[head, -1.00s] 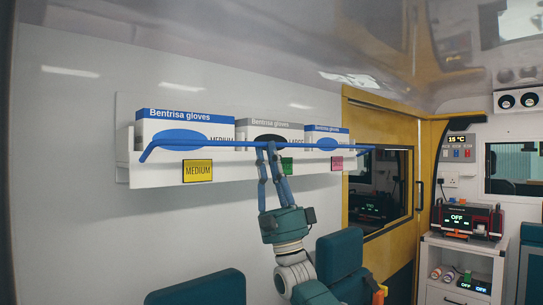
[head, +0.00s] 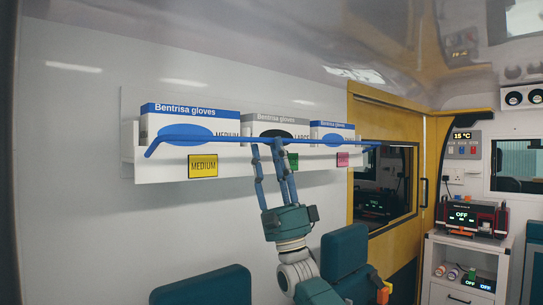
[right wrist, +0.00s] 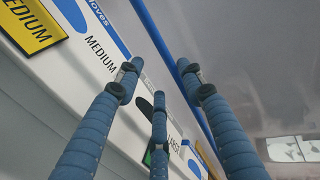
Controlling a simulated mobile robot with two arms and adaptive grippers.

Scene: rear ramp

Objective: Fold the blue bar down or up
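The blue bar (head: 330,143) runs along the front of a white wall shelf (head: 160,175), in front of the glove boxes. Its bent left end slopes down towards the shelf edge. My right gripper (head: 267,143) reaches up from below, with its fingertips at the bar near its middle. In the right wrist view the fingers (right wrist: 160,80) are spread apart, and the blue bar (right wrist: 165,50) passes between the middle and right ones. I cannot tell whether a finger touches it. My left gripper is in neither view.
Glove boxes (head: 190,109) stand on the shelf, with a yellow MEDIUM label (head: 203,166) below. Teal seat backs (head: 205,288) stand below. A yellow door (head: 365,115) with a window is to the right, then a white cabinet (head: 463,250) with devices.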

